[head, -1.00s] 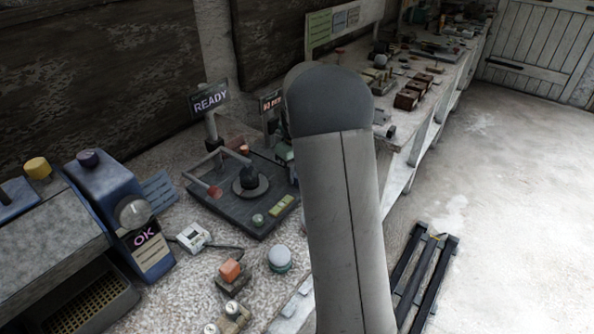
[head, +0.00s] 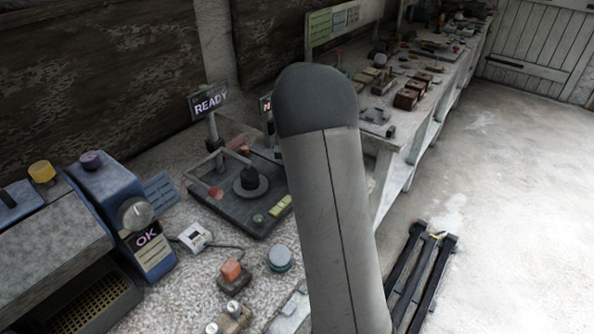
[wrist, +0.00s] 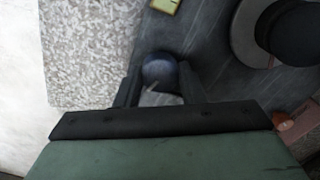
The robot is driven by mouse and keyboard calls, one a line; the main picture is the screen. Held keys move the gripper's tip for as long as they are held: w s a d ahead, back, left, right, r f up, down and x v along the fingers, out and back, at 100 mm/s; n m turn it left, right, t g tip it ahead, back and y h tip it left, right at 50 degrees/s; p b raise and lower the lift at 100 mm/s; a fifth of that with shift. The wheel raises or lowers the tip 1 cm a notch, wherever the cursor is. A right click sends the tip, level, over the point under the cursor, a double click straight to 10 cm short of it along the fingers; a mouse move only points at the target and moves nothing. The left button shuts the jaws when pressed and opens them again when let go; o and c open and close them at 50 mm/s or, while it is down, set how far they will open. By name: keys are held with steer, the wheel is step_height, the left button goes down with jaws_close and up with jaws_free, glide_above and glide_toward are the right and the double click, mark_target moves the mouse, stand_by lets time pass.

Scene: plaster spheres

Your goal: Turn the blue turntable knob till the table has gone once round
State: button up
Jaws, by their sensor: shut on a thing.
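In the wrist view a dark blue round knob (wrist: 159,68) stands between the two fingers of my gripper (wrist: 158,84), which is shut on it. The knob is on a dark base plate (wrist: 205,35). The grey round turntable (wrist: 243,38) lies to the right of the knob, with a black rounded thing (wrist: 292,32) on it. In the head view the turntable (head: 262,189) and the black thing (head: 249,177) show left of my arm. My arm hides the gripper and the blue knob there.
A READY sign (head: 210,101) stands behind the plate. A blue machine with an OK display (head: 146,236) is at left.

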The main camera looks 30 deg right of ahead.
steer(key=shift+m, duration=0.9)
steer(key=o, duration=1)
steer(key=shift+r, duration=0.1)
step_height(320, 180, up, 17)
steer(key=shift+r, duration=0.15)
